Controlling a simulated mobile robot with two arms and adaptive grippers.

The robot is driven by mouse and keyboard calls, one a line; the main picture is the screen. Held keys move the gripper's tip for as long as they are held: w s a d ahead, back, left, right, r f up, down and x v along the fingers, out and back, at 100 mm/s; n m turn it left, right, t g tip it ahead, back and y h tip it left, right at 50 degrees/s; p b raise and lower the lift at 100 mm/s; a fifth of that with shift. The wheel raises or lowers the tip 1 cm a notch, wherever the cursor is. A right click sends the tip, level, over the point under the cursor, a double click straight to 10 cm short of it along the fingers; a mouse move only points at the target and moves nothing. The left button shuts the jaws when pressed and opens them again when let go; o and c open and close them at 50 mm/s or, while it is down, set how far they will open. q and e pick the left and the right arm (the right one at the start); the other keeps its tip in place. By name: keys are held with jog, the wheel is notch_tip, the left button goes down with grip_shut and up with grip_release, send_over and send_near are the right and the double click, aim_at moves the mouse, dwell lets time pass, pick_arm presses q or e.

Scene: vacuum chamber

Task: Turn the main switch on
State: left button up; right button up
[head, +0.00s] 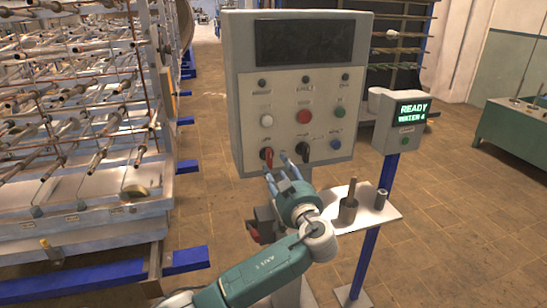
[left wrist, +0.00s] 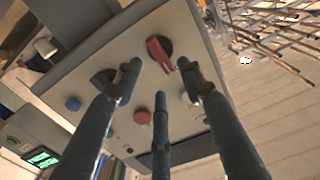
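The grey control box (head: 362,60) carries a red-handled rotary switch (head: 266,154) at its lower left and a black rotary switch (head: 302,150) beside it. Their labels are too small to read. My left gripper (head: 284,164) is in front of the lower panel, its fingers pointing up at it. In the left wrist view the red switch (left wrist: 158,54) shows between and beyond the spread fingertips of the left gripper (left wrist: 158,76). The gripper is open and empty; I cannot tell whether a fingertip touches the switch. My right gripper is not in view.
White, red, green and blue buttons (head: 336,144) sit close by on the panel. A small shelf (head: 375,213) and a green-lit READY display (head: 411,112) stand to the right. A rack of metal rods (head: 75,90) fills the left. Floor behind is clear.

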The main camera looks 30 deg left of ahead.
aim_at(272, 159)
pick_arm(q)
jog(key=p+x, duration=0.1)
jog(key=x, duration=0.4)
jog(key=shift+w+a, duration=0.25)
jog(key=shift+f, duration=0.1)
grip_shut()
